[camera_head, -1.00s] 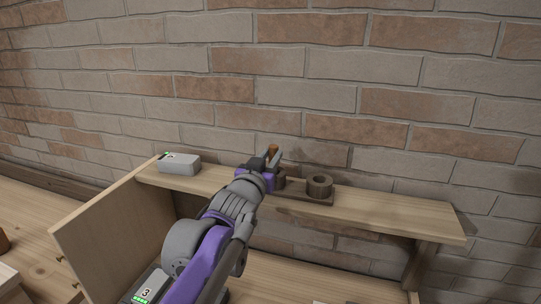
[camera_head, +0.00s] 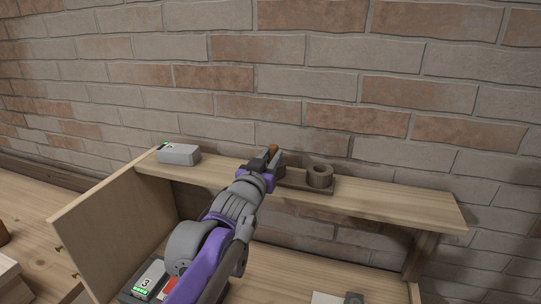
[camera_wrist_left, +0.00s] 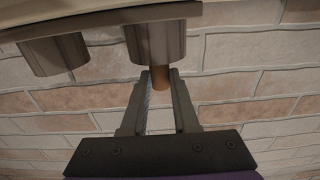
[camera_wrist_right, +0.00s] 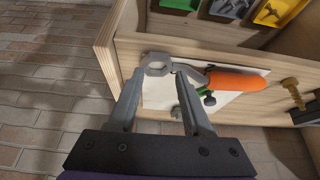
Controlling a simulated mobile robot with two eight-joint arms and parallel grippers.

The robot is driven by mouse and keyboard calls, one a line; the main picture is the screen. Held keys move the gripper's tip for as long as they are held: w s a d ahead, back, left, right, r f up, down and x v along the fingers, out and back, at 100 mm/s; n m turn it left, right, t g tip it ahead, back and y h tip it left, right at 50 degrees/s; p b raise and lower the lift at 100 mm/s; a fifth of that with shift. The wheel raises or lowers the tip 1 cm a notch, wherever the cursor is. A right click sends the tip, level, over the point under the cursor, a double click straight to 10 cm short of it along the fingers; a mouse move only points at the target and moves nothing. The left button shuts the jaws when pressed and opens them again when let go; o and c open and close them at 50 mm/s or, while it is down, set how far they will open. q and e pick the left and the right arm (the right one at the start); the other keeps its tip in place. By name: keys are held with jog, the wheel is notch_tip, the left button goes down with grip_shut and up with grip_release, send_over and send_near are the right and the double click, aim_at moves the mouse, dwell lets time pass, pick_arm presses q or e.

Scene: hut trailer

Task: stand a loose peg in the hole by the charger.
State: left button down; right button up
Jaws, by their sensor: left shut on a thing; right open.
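My left gripper (camera_head: 270,157) is shut on a brown wooden peg (camera_head: 273,149), whose top shows above the fingers. In the left wrist view the peg (camera_wrist_left: 161,77) meets the end of a dark round socket (camera_wrist_left: 158,45); I cannot tell how far it is inside. The second socket (camera_head: 320,174) on the same wooden base (camera_head: 306,188) has an open, empty-looking hole. A grey box with a green light (camera_head: 178,154) sits left on the shelf; I cannot tell whether it is the charger.
The shelf (camera_head: 390,201) is bare to the right, against a brick wall. Below it, a unit marked 3 with green lights (camera_head: 148,278) stands at the left. In the right wrist view an orange handle (camera_wrist_right: 238,81) lies over a white sheet (camera_wrist_right: 160,95), beside a wooden box wall.

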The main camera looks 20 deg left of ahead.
pick_arm(q)
jog(key=shift+f, duration=0.35)
jog(key=c, duration=0.6)
grip_release()
jog(key=shift+s, duration=0.1)
jog(key=s+b, duration=0.1)
jog(key=s, duration=0.9)
jog(key=shift+s+a, duration=0.15)
jog(key=shift+s, duration=0.2)
